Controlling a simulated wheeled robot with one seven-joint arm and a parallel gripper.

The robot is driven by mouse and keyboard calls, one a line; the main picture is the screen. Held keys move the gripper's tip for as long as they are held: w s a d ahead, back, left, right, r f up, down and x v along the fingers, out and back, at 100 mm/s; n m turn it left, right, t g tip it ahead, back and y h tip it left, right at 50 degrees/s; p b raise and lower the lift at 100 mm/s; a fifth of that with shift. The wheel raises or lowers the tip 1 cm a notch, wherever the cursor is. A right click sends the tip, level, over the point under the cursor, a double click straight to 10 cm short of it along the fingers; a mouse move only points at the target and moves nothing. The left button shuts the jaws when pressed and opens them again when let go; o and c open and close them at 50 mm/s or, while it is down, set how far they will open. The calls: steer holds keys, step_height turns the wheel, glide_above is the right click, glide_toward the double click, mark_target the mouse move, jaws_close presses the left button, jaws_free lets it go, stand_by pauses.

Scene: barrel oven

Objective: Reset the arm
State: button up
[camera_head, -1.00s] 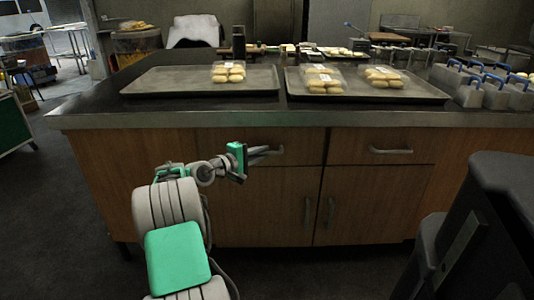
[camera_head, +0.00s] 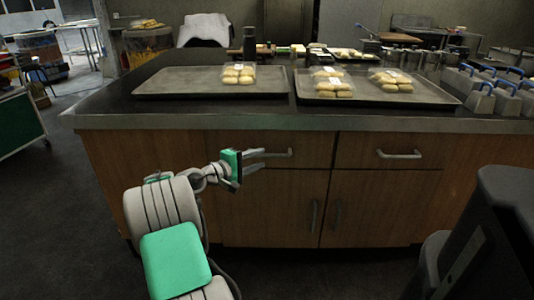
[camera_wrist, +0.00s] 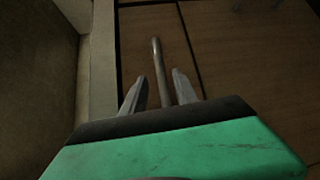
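My gripper (camera_head: 260,162) is at the end of my grey and green arm, in front of the counter's left drawer (camera_head: 230,143). In the wrist view its two fingers (camera_wrist: 160,92) stand apart with nothing gripped. A metal bar handle (camera_wrist: 158,55) shows in the gap between the fingers in that view. It appears to be the left drawer's handle (camera_head: 280,153). I cannot tell how far the fingers are from it. The drawer looks shut.
The counter (camera_head: 350,122) carries a left tray (camera_head: 180,87) with one pack of buns and a right tray (camera_head: 425,101) with two packs. Blue-handled grey blocks (camera_head: 480,97) stand at the right. A dark object (camera_head: 490,230) fills the lower right. Floor is open at left.

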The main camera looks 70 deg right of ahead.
steer(key=shift+v, duration=1)
steer(key=w+a+r+t+y+p, duration=0.2)
steer(key=w+a+r+t+p, duration=0.4)
steer(key=w+a+r+p, duration=0.45)
steer(key=w+a+r+t+y+p, duration=0.25)
steer(key=w+a+p, duration=0.25)
steer(key=a, duration=0.4)
steer(key=w+a+r+t+y+p, duration=0.2)
steer(key=w+a+r+p, duration=0.25)
steer(key=a, duration=0.45)
steer(key=s+a+r+n+y+p, duration=0.1)
steer(key=s+a+r+y+p, duration=0.1)
steer(key=a, duration=0.8)
steer(key=s+a+r+n+y+p, duration=0.1)
steer(key=s+a+r+y+p, duration=0.2)
steer(key=a+p, duration=0.4)
steer(key=s+a+r+n+y+p, duration=0.2)
steer(key=s+a+r+y+p, duration=0.1)
steer(key=a, duration=1)
steer(key=shift+s+r+p, duration=0.55)
steer(key=shift+p, duration=0.2)
